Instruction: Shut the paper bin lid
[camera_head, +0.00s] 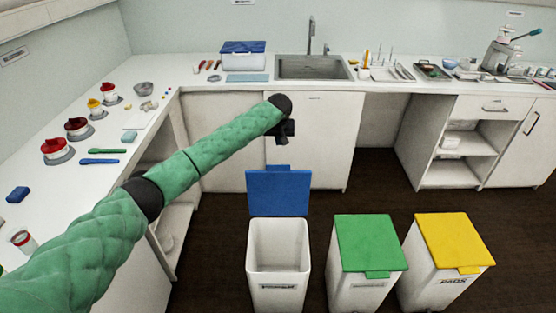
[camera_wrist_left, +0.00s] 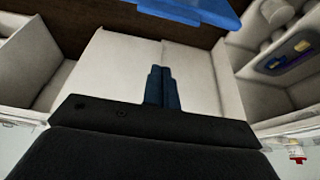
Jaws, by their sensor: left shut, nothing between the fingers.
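The white bin with the blue lid stands open, the leftmost of three bins in the head view. Its blue lid (camera_head: 279,192) is raised upright at the back edge, and the white body (camera_head: 278,262) looks empty inside. The label on its front is too small to read. My left gripper (camera_head: 283,139) is beyond the lid in the picture and appears above its top edge, apart from it. In the left wrist view its fingers (camera_wrist_left: 158,72) are shut and empty, and a blue edge of the lid (camera_wrist_left: 190,9) shows at the top. My right gripper is not in view.
A green-lidded bin (camera_head: 367,244) and a yellow-lidded bin (camera_head: 453,241) stand shut to the right. White cabinets (camera_head: 325,140) with a sink (camera_head: 313,67) are behind. A counter (camera_head: 75,178) runs along the left under my left arm. Dark floor is clear between bins and cabinets.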

